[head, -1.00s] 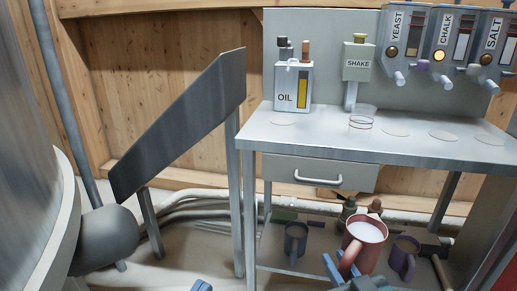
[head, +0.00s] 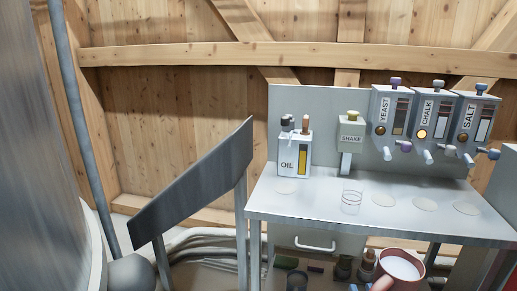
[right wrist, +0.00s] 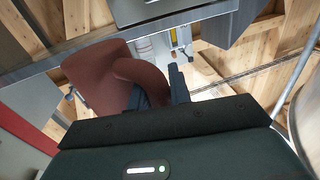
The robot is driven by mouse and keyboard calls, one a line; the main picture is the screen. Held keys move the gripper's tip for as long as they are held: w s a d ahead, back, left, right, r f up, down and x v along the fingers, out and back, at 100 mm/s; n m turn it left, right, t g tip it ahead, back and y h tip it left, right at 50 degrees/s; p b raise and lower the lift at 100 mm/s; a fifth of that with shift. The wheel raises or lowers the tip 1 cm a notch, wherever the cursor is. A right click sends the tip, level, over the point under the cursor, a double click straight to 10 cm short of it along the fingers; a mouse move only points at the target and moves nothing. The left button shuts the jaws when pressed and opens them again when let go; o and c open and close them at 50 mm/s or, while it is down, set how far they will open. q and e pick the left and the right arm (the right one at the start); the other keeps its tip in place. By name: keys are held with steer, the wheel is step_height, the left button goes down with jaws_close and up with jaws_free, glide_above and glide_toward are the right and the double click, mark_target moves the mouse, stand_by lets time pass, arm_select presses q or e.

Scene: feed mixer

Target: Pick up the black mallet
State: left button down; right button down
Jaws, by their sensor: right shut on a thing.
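I cannot make out a black mallet clearly in either current view. My right gripper (right wrist: 158,88) is shut on the handle of a reddish-brown mug (right wrist: 97,75). In the head view the mug (head: 401,268) is at the bottom right, in front of the bench, with pale contents showing inside its rim. My left gripper is out of view.
A shake dispenser (head: 350,138) and yeast, chalk and salt dispensers are behind. A slanted grey chute (head: 195,188) stands left. The lower shelf is mostly cut off.

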arm_select(q)
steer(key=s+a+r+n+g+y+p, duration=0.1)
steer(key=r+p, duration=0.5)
steer(key=p, duration=1.2)
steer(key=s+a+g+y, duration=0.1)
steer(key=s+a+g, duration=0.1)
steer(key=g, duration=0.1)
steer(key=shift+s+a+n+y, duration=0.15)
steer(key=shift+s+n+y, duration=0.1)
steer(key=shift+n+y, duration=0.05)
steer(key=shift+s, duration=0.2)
